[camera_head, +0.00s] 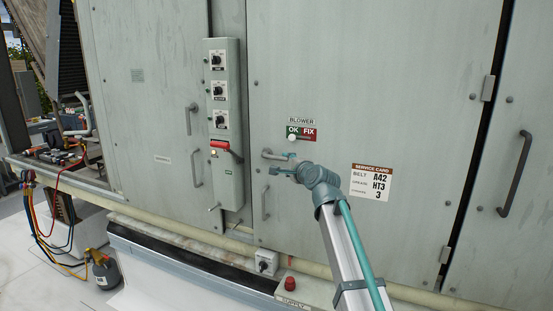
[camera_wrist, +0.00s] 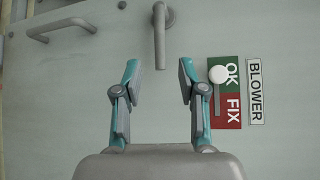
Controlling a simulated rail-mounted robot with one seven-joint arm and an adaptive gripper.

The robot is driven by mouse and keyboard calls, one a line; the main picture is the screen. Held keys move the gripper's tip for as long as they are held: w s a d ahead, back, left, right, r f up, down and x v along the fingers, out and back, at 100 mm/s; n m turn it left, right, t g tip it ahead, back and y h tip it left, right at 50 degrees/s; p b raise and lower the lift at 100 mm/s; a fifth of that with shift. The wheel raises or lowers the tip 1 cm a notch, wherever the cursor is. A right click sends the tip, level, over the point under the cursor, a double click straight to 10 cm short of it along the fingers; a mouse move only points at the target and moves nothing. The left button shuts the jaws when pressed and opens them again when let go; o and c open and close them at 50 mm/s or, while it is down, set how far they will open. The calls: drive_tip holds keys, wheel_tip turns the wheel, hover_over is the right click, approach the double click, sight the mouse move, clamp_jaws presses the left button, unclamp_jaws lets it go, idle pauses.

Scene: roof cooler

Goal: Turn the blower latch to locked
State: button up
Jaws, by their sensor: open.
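The blower latch is a grey lever (camera_head: 274,155) on the blower door. In the head view its bar lies about level, running right from its pivot. In the wrist view the lever (camera_wrist: 159,38) hangs from its round pivot toward my gripper. My gripper (camera_head: 284,165) is just beside the lever's free end. In the wrist view my gripper (camera_wrist: 159,78) is open, and the lever's tip lies level with the gap between the fingertips; contact cannot be told. An OK/FIX plate (camera_head: 308,131) with a white round knob (camera_wrist: 217,74) at the OK side sits under the BLOWER label (camera_wrist: 255,91).
A door handle (camera_head: 265,203) stands below the latch; a handle also shows in the wrist view (camera_wrist: 62,28). A switch panel (camera_head: 224,170) with a red-handled lever (camera_head: 222,145) projects at left. A service card (camera_head: 372,183) is at right.

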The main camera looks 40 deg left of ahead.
sight(279, 159)
drive_tip(key=p+x, duration=0.2)
drive_tip(key=x, duration=0.6)
drive_tip(key=shift+r, duration=0.1)
drive_tip(key=shift+w+a, duration=0.2)
drive_tip(key=shift+a, duration=0.1)
clamp_jaws()
